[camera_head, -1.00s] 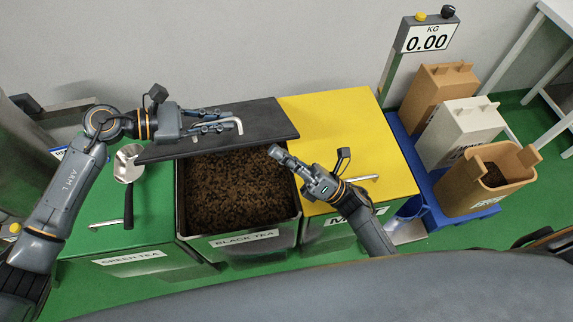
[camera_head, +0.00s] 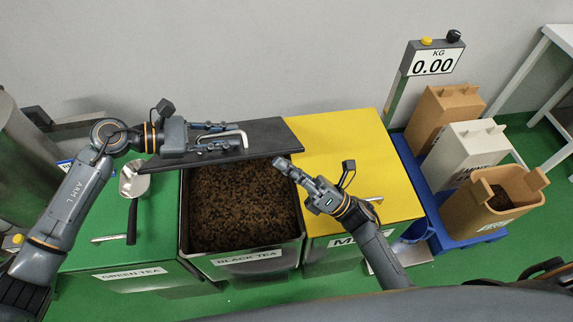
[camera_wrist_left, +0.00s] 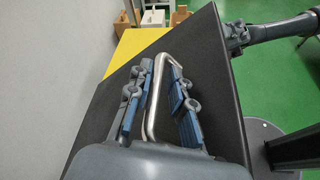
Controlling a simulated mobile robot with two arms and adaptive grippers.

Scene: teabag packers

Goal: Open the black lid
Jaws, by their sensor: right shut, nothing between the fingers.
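The black lid (camera_head: 262,135) lies flat across the back of the black tea bin (camera_head: 250,265), tilted a little in the picture. The front of the bin is uncovered and dark tea (camera_head: 232,210) shows inside. My left gripper (camera_head: 218,139) is over the lid at its metal handle (camera_head: 243,135). In the left wrist view the fingers (camera_wrist_left: 160,100) are apart, one on each side of the handle (camera_wrist_left: 152,105), with a gap beside the right finger. My right gripper (camera_head: 279,163) is shut and empty near the right rim of the bin, in front of the lid.
A green tea bin (camera_head: 100,258) stands left with a metal scoop (camera_head: 132,185) on it. A bin with a yellow lid (camera_head: 350,145) stands right. A scale display (camera_head: 433,62) and several cartons, including an open brown one (camera_head: 490,210), are further right. A wall is behind.

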